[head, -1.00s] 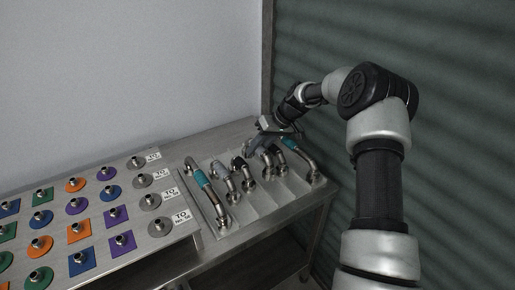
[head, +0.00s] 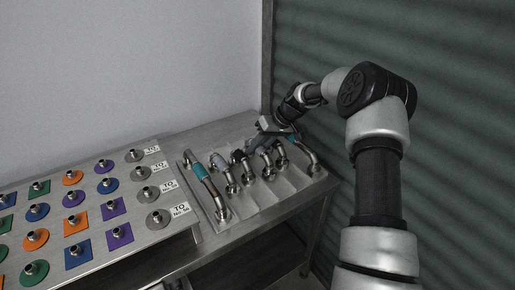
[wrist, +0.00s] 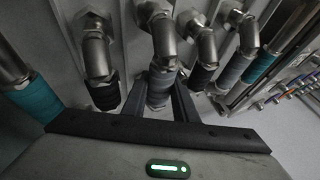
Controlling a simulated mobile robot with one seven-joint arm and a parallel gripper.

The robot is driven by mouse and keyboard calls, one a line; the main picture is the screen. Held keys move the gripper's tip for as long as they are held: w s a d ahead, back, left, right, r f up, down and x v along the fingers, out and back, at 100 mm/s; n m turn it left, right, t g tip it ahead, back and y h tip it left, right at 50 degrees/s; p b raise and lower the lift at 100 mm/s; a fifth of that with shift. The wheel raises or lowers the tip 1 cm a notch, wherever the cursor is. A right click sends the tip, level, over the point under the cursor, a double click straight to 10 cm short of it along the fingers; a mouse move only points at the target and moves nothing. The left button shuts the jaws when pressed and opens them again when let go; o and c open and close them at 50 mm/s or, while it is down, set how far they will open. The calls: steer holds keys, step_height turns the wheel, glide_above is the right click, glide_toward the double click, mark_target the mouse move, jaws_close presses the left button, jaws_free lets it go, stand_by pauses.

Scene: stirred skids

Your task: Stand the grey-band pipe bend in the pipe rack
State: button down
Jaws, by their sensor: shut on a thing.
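My gripper (head: 258,138) is at the far right part of a grey divided tray (head: 252,207) of metal pipe bends. In the wrist view my gripper (wrist: 168,98) is shut on a grey-band pipe bend (wrist: 161,84), with a dark finger on each side of the band. The held bend's metal elbow points away from my gripper, among the others in the tray. Whether it is lifted clear of the tray cannot be told. A second grey-band bend (wrist: 235,67) is to the right in the wrist view. In the head view the gripper partly hides the held bend.
Black-band bends (wrist: 104,93) flank the held one closely. Teal-band bends (head: 201,173) lie at both ends of the tray. A metal panel (head: 118,166) with coloured discs, squares and upright stubs is at left. A ribbed wall (head: 440,60) stands close behind my arm.

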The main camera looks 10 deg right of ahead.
steer(key=shift+f, duration=0.15)
steer(key=c, duration=1.3)
jaws_free()
steer(key=shift+f, duration=0.1)
steer(key=shift+c, duration=0.2)
steer(key=p+v, duration=0.1)
steer(key=v, duration=1.6)
steer(key=shift+r+p, duration=0.2)
steer(key=shift+p, duration=0.1)
steer(key=shift+d, duration=0.1)
